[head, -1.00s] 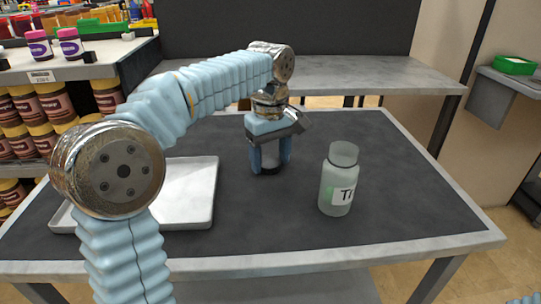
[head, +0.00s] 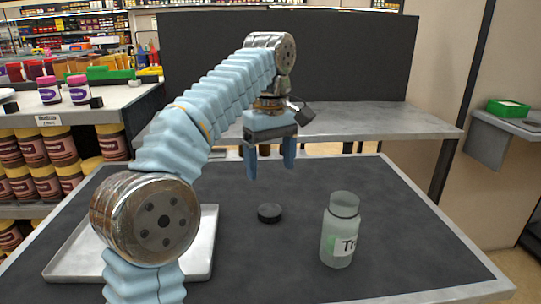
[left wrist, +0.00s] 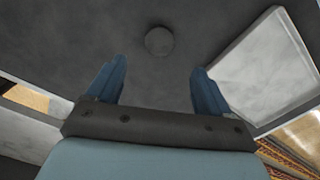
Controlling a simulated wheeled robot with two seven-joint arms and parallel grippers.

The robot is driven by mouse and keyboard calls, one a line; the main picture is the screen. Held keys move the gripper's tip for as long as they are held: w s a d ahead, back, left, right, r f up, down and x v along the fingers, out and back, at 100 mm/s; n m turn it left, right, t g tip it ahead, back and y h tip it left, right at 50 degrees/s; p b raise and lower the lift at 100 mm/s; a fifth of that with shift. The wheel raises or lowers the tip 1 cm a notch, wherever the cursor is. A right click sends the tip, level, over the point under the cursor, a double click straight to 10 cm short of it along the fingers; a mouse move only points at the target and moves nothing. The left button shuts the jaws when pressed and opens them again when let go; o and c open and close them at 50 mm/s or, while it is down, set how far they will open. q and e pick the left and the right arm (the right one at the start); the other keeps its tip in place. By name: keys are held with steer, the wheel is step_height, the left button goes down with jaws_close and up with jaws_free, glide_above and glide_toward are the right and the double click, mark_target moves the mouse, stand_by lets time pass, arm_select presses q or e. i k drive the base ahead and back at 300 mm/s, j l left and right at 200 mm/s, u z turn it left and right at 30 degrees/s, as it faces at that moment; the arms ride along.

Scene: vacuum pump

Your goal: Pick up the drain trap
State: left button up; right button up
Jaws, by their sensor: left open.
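A translucent pale-green bottle (head: 338,232) with a white label starting "Tr" stands upright on the dark table mat, right of centre; it seems to be the drain trap. A small black round cap-like piece (head: 269,212) lies flat on the mat to its left. My left gripper (head: 270,172) is open and empty, raised above and behind the black piece, up and left of the bottle. In the left wrist view a round grey piece (left wrist: 159,41) shows beyond the open fingers (left wrist: 160,85). The bottle is not seen there. My right gripper is out of view.
A silver tray (head: 205,245) lies on the left of the table, partly hidden by my left arm. A grey bench (head: 375,122) with a dark panel stands behind. Jars fill shelves at left. The mat right of the bottle is clear.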

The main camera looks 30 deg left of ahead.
mark_target(342, 219)
steer(key=k, duration=1.5)
